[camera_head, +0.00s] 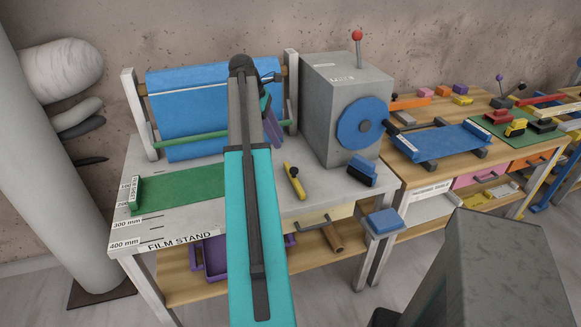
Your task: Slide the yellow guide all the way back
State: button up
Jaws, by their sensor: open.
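A small yellow and black piece (515,128) sits on a green mat on the right bench. A yellow piece with a dark end (293,180) lies on the film stand's top, just right of my arm. I cannot tell which of these is the yellow guide. My gripper (272,128) is partly hidden behind my teal arm, in front of the blue film roll. It is open, and I see nothing held in it. It is above and left of the nearer yellow piece and far left of the other one.
The film stand (205,217) carries a green sheet (180,188), a blue roll (205,85) and a grey machine (335,90) with a blue disc. A small blue block (362,170) is at its right edge. Benches with blocks and drawers continue right.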

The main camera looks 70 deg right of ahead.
aim_at(294, 169)
jog(key=shift+f, duration=0.1)
jog(key=shift+p+x, duration=1.4)
jog(key=shift+x, duration=5.45)
jog(key=shift+s, duration=0.1)
jog(key=shift+d, duration=0.1)
grip_shut()
